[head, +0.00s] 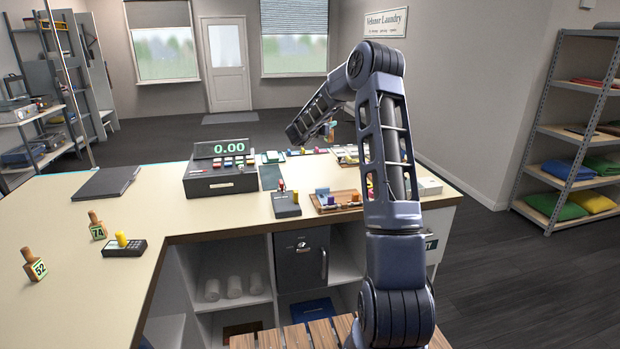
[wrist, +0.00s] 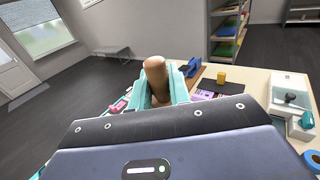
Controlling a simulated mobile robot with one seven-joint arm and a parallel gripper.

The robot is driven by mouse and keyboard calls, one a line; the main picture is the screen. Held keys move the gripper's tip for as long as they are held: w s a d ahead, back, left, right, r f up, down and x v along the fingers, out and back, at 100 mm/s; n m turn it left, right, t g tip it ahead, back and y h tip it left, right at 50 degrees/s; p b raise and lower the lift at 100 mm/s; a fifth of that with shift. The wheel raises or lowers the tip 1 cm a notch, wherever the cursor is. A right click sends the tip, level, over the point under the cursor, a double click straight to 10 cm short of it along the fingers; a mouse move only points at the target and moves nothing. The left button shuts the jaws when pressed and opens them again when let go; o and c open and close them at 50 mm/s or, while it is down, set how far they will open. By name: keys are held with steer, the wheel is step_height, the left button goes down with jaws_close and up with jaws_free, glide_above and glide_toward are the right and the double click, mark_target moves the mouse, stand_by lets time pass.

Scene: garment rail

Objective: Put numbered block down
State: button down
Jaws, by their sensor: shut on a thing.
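My gripper (wrist: 158,92) shows its teal fingers in the wrist view, shut on a brown wooden handle (wrist: 155,72). The rest of the held thing is hidden behind the gripper body, so no number on it shows. In the head view my arm reaches over the far part of the counter, and the grip itself is too small to make out. A numbered block marked 52 (head: 38,269) with a wooden handle stands at the left front of the counter (head: 60,205). Another numbered block, marked 74 (head: 99,231), stands a little behind it.
A black device with a yellow knob (head: 122,241) is beside the 74 block. A cash register (head: 221,174) stands mid-counter, with a dark folder (head: 108,182) to its left. A wooden tray (head: 338,205) and small items crowd the right. The left counter has bare room.

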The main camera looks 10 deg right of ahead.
steer(key=s+d+m+g+h, duration=0.1)
steer(key=s+d+m+g, duration=0.15)
steer(key=d, duration=0.65)
steer(key=shift+n, duration=0.35)
step_height(320, 180, down, 20)
steer(key=shift+s+r, duration=0.15)
steer(key=c, duration=1.4)
jaws_free()
steer(key=shift+f, duration=0.2)
steer(key=shift+o, duration=0.5)
steer(key=shift+r, duration=0.1)
